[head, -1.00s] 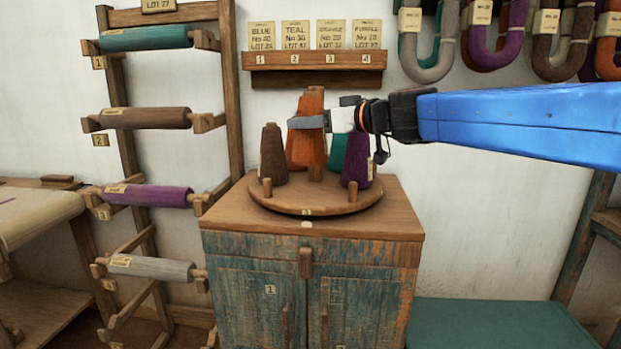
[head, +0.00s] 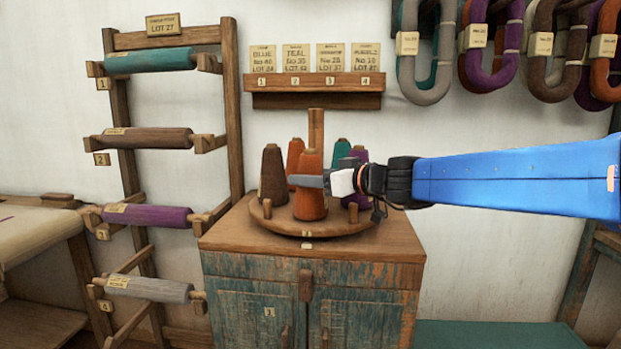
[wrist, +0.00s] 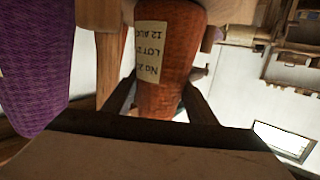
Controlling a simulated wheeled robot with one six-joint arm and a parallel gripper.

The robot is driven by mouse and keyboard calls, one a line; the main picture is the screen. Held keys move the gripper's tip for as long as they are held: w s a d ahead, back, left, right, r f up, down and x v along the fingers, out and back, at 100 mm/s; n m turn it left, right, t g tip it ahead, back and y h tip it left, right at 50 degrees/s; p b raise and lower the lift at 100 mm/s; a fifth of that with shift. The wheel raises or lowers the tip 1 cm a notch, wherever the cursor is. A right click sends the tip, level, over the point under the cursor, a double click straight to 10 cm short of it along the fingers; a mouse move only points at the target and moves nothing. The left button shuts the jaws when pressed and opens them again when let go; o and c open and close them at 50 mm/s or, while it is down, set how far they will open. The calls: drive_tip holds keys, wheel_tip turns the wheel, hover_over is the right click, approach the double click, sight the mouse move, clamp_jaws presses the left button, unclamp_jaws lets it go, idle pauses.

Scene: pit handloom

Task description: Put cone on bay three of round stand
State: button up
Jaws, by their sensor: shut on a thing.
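An orange cone (head: 311,197) stands upright at the front of the round stand (head: 290,229), between a brown cone and a purple cone. My gripper (head: 312,181) reaches in from the right and is shut on this orange cone. In the wrist view the orange cone (wrist: 170,60) sits between the two fingers, with a paper label on its side. Its base appears at or very near the stand's surface; I cannot tell whether it touches. A small tag (head: 306,233) marks the stand's front rim, its number too small to read.
The stand also bears a brown cone (head: 272,175), another orange cone (head: 295,154), a teal cone (head: 341,152), a purple cone (head: 357,176), short pegs and a central post (head: 316,128). It sits on a worn cabinet (head: 312,262). A roller rack (head: 128,150) stands left.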

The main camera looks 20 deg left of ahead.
drive_tip(key=shift+f, duration=0.1)
drive_tip(key=o, duration=1.2)
drive_tip(key=shift+v, duration=6.05)
